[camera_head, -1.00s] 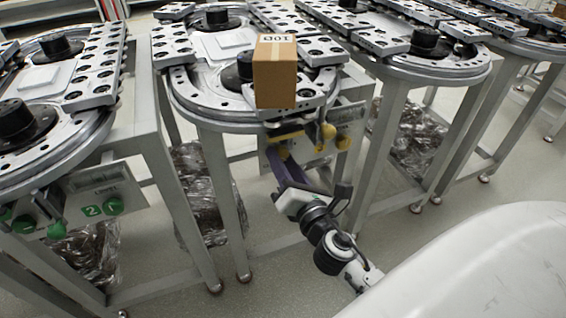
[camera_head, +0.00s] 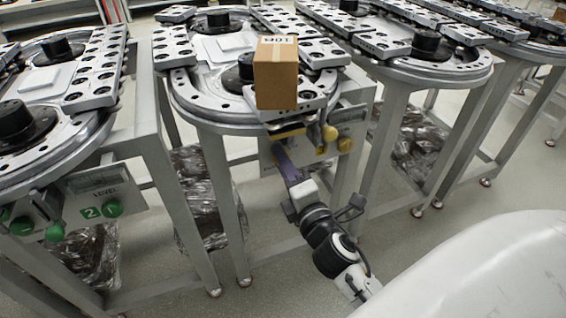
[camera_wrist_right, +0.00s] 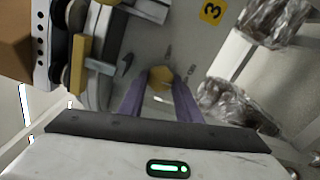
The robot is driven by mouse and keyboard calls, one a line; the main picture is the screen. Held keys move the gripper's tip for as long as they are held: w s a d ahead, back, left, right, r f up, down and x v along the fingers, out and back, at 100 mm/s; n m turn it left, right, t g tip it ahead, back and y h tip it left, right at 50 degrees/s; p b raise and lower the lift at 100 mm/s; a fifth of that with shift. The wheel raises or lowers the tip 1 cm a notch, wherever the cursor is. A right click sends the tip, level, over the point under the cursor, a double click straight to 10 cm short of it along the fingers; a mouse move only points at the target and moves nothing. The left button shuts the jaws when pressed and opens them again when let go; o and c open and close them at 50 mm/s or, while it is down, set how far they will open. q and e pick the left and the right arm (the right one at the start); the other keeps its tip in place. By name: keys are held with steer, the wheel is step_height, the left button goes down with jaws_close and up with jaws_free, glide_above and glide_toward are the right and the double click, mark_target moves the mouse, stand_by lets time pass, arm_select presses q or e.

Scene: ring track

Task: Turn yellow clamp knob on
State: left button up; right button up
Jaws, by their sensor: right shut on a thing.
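The yellow clamp knob (camera_wrist_right: 160,77) sits on the grey panel of the middle station. In the right wrist view it lies between the two purple fingers of my right gripper (camera_wrist_right: 160,88), which are shut on it. Small printed marks on the panel surround the knob, too blurred to read. In the head view my right gripper (camera_head: 281,152) reaches up to the panel's left part, and its fingers mostly hide the knob. My left gripper is not in view.
A cardboard box (camera_head: 276,78) rests on the round metal track (camera_head: 212,112) above the panel. A yellow-ended lever (camera_head: 328,132) and another yellow knob (camera_head: 344,145) are to the right. A "3" label (camera_wrist_right: 212,11) is on the panel. Green knobs (camera_head: 112,208) are on the left station.

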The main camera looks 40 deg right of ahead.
steer(key=shift+f, duration=0.1)
stand_by(0.4)
steer(key=o, duration=1.1)
steer(key=shift+c, duration=0.2)
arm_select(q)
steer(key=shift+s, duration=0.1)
arm_select(e)
steer(key=shift+s+a, duration=0.1)
